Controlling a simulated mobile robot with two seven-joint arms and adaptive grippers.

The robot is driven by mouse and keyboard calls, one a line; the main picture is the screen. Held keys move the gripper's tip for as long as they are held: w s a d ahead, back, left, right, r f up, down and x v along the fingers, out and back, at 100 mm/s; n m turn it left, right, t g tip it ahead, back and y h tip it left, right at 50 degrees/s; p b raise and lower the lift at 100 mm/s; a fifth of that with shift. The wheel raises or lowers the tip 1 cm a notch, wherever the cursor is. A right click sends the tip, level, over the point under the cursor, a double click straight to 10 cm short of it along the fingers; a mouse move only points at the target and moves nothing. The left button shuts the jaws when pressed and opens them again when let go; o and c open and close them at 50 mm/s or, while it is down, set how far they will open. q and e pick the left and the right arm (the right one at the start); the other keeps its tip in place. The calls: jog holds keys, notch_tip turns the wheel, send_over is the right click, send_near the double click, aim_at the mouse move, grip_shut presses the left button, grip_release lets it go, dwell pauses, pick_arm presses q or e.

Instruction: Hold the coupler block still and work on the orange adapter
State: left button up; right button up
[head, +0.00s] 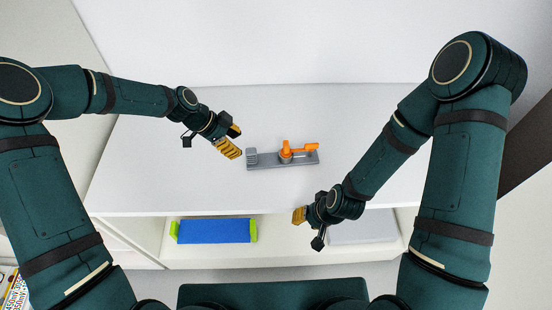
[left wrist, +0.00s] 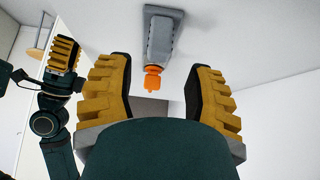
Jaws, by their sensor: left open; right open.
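The grey coupler block (head: 266,160) lies on the white bench top, near its middle. The orange adapter (head: 286,149) stands on the block's right half, with an orange arm pointing right. My left gripper (head: 231,142) is open and empty, just left of the block and apart from it. In the left wrist view, the block (left wrist: 160,38) and the adapter (left wrist: 153,77) show beyond the two open yellow fingers of the left gripper (left wrist: 158,95). My right gripper (head: 299,215) is open and empty at the bench's front edge, apart from the block; it also shows in the left wrist view (left wrist: 64,52).
The white bench top (head: 390,115) is clear around the block. Below its front edge, a shelf holds a blue box with green ends (head: 213,231) at left and a pale grey flat thing (head: 365,228) at right.

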aim_at(251, 155)
pick_arm(q)
jog(key=shift+b+x, duration=1.4)
jog(key=shift+x, duration=2.55)
jog(key=shift+s, duration=0.1)
grip_shut()
